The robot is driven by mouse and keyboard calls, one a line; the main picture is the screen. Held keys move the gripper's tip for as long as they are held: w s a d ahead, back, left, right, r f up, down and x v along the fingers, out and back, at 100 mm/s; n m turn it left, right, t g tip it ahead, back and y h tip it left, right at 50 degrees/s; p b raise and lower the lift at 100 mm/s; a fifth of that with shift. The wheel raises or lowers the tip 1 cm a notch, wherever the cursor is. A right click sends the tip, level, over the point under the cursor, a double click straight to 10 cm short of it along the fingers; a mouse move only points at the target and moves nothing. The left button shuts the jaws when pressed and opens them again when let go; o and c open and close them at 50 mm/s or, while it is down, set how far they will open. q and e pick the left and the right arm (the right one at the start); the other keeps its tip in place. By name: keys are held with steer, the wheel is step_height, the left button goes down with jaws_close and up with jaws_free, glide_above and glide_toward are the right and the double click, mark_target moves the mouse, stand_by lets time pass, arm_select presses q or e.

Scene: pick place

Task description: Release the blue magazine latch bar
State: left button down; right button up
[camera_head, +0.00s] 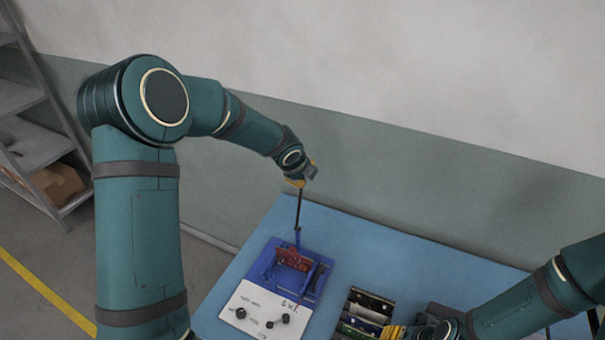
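The blue magazine (262,262) lies on the blue table, with a dark red block (292,259) in its frame. A thin latch bar (298,212), dark above and blue at its lower end, rises nearly upright from the magazine's back. My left gripper (301,182) is at the bar's top, well above the table, and appears shut on it; its fingertips are small and partly hidden. My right gripper (392,332) is low at the bottom edge, beside the black tray; its yellow fingers are cut off and their opening cannot be made out.
A white panel (245,297) with several black knobs adjoins the magazine's front. A black tray (350,318) with several dark and coloured items stands to its right. The blue table (370,240) is clear behind them, up to the wall. A shelf with a cardboard box (57,184) stands far left.

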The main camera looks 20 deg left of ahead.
arm_select(q)
steer(key=shift+a+f, duration=0.1)
steer(key=shift+f, duration=0.05)
stand_by(0.4)
steer(key=c, duration=1)
jaws_free()
steer(key=shift+w, duration=0.1)
steer(key=shift+o, duration=1)
steer(key=shift+w+f, duration=0.15)
steer(key=shift+w, duration=0.15)
steer(key=shift+s+r, duration=0.3)
steer(key=shift+r, duration=0.1)
steer(key=v, duration=1.1)
arm_select(e)
steer(key=shift+w+f, duration=0.1)
steer(key=shift+w, duration=0.1)
arm_select(q)
steer(key=shift+r, duration=0.1)
